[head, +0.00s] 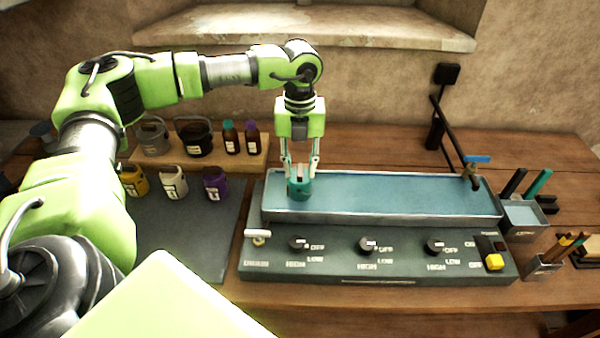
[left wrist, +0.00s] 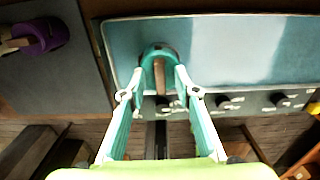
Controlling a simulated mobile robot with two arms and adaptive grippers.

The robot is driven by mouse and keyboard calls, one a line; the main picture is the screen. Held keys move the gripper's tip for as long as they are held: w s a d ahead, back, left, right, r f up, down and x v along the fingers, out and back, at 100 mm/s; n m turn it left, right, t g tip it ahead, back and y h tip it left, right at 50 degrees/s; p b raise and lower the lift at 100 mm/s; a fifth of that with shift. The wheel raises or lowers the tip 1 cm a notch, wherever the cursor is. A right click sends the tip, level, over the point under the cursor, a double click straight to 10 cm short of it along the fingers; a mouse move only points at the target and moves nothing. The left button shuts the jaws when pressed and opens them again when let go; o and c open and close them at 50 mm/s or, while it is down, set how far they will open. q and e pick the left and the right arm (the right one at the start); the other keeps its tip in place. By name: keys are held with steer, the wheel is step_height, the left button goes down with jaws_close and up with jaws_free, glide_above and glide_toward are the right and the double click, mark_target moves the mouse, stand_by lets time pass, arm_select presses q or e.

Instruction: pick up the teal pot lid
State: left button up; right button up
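The teal pot (head: 299,188) stands at the left end of the blue-filled long trough (head: 400,212); its teal top also shows in the left wrist view (left wrist: 158,50). A small brownish upright piece sits on its top, seemingly the lid's handle. I cannot clearly make out the lid's edge from the pot. My left gripper (head: 301,172) points down above the pot, one finger on each side of the handle. The left wrist view shows its fingertips (left wrist: 160,82) apart, with gaps beside the handle. My right gripper is not in view.
A control panel with several knobs (head: 368,245) runs along the trough's front. A tap (head: 476,170) is at its right end. Yellow, white and purple pots (head: 215,184) stand on the left, with bottles (head: 252,137) on a wooden shelf behind. Tool holders (head: 524,214) are at the right.

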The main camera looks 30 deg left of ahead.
arm_select(q)
jaws_close()
steer(key=shift+r, duration=0.2)
